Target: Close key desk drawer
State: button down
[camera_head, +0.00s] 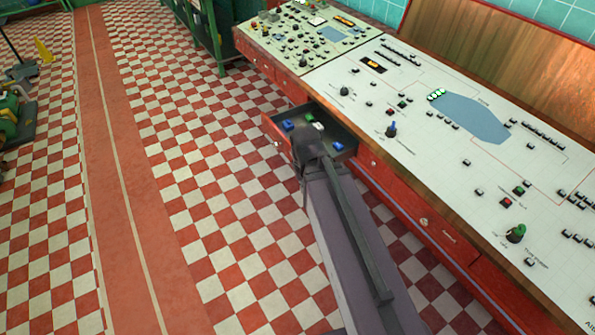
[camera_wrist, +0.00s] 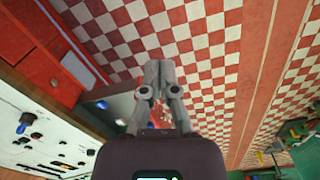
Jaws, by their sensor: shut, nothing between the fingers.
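The open desk drawer (camera_head: 276,136) sticks out from the red front of the control desk in the head view. Its dark inside holds blue, white and green items. My gripper (camera_head: 304,158) is at the drawer's outer front side and hides part of its front panel and inside. In the wrist view my gripper (camera_wrist: 158,68) is shut and empty, fingers together, pointing toward the checkered floor. Part of the drawer (camera_wrist: 116,103) shows just left of the fingers. I cannot tell whether the fingers touch the drawer front.
The control desk (camera_head: 425,140) with buttons, levers and a blue panel runs along the right. A second console (camera_head: 310,45) stands beyond it. The red-and-white checkered floor (camera_head: 190,150) left of the drawer is clear. Green machinery (camera_head: 10,120) stands at the far left.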

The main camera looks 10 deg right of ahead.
jog(key=w+a+f+n+t+h+b, duration=0.1)
jog(key=w+a+f+n+h+b, duration=0.2)
jog(key=w+f+n+b, duration=0.4)
jog(key=w+a+f+n+t+h+b, duration=0.1)
jog(key=w+a+f+n+h+b, duration=0.2)
jog(key=w+n+b, duration=1)
notch_tip(320, 180, down, 5)
jog(key=shift+w+r+n+t+h, duration=0.15)
jog(key=shift+w+n+t+h, duration=0.35)
jog(key=shift+w+h, duration=0.75)
jog(key=d+r+b+x, duration=0.1)
jog(key=b+x, duration=0.6)
jog(key=x, duration=0.6)
jog(key=shift+w+d+r, duration=0.2)
jog(key=shift+d+r, duration=0.1)
jog(key=shift+r, duration=0.1)
